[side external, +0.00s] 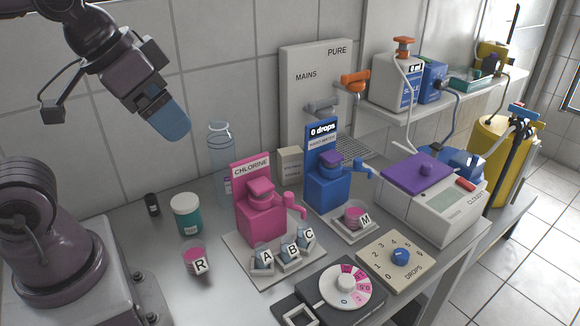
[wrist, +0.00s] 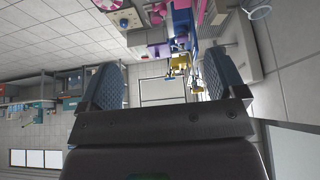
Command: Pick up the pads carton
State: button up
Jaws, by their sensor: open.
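My gripper (side external: 173,122) hangs high at the upper left of the side external view, well above the bench. In the wrist view my gripper (wrist: 163,85) is open, with two blue ridged fingers apart and nothing between them. A small beige carton (side external: 290,166) stands upright on the bench against the back, between the pink and blue dispensers. Its lettering is too small to read, so I cannot tell for sure that it is the pads carton.
A pink CHLORINE dispenser (side external: 262,215) and a blue dispenser (side external: 327,185) flank the carton. A clear cylinder (side external: 221,150) stands left of it, and the PURE/MAINS panel (side external: 310,85) rises behind. A teal jar (side external: 187,216) and cup R (side external: 197,262) stand at front left.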

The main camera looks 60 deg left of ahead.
jog(key=shift+w, duration=0.1)
jog(key=w+f+n+g+h, duration=0.1)
jog(key=w+n+g+h, duration=0.15)
jog(key=w+n, duration=0.6)
jog(key=n+t+h, duration=0.6)
jog(key=n+t, duration=0.2)
jog(key=n, duration=1.2)
send_over(278, 154)
notch_tip(278, 154, down, 21)
jog(key=shift+y, duration=0.25)
jog(key=f, duration=0.6)
jog(key=shift+s+a+f, duration=0.35)
jog(key=shift+s+a, duration=0.05)
jog(key=shift+x, duration=1.45)
jog(key=shift+r, duration=0.2)
